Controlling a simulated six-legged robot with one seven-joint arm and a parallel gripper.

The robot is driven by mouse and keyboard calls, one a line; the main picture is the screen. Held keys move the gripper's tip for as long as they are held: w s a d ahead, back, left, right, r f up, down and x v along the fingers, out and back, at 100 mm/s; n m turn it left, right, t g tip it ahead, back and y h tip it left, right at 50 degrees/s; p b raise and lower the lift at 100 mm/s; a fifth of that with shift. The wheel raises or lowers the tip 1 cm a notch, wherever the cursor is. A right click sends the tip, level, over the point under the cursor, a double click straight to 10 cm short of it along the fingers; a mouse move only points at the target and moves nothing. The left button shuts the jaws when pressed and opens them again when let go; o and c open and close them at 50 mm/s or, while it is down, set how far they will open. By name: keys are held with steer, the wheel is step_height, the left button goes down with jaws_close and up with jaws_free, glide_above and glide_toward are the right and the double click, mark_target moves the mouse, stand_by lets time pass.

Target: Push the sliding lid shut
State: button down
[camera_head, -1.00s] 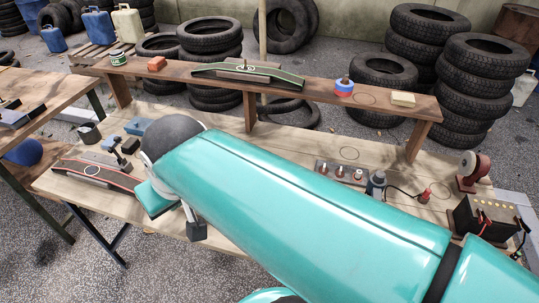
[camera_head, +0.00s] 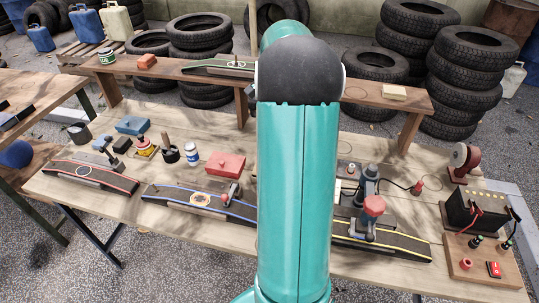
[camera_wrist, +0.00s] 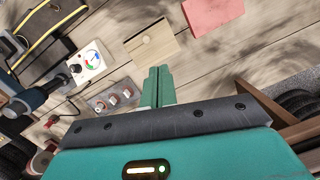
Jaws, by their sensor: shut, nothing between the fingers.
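A small tan wooden box (camera_wrist: 165,54) with a paler top panel (camera_wrist: 148,38) lies on the bench at the top middle of the wrist view. I take the panel, which bears a small round mark or knob, for the sliding lid. How far it covers the box is unclear. My gripper (camera_wrist: 158,70) is shut and empty, its green fingers just below the box in that picture. I cannot tell whether they touch it. In the head view my arm hides the gripper and the box.
A red box (camera_head: 225,163) lies on the bench (camera_head: 115,208). A white dial gauge (camera_wrist: 88,62) and a socket strip (camera_wrist: 114,97) are left of the box in the wrist view. A raised wooden shelf (camera_head: 180,77) runs along the back.

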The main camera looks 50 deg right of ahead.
steer(key=s+d+f+m, duration=0.2)
steer(key=s+d+f, duration=0.2)
steer(key=d+f, duration=0.15)
steer(key=shift+y, duration=0.4)
steer(key=x, duration=0.9)
steer(key=shift+w+d, duration=0.2)
steer(key=shift+d, duration=0.05)
steer(key=a, duration=0.2)
steer(key=shift+w+a+f, duration=0.1)
steer(key=shift+a+f, duration=0.05)
steer(key=shift+a, duration=0.2)
steer(key=shift+a+f, duration=0.15)
steer(key=shift+a, duration=0.4)
